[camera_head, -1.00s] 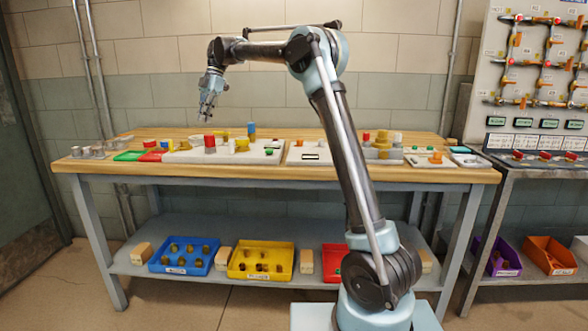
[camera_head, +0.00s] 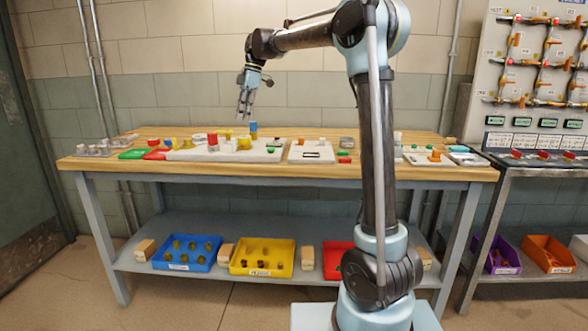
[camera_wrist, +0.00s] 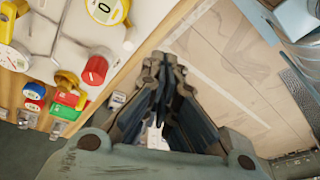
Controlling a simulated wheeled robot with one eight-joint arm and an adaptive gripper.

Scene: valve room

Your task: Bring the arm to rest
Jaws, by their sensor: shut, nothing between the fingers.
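My gripper (camera_head: 244,113) hangs from my raised arm above the wooden bench (camera_head: 330,172), its fingers pointing down. In the head view it is well clear of the bench top, apart from everything. In the wrist view the fingers (camera_wrist: 160,118) come together and hold nothing. My arm rises from its base at the front of the bench, and its upper links reach to the left.
Bins stand on the lower shelf, including a blue bin (camera_head: 187,253). A panel of pipes (camera_head: 535,60) is at right.

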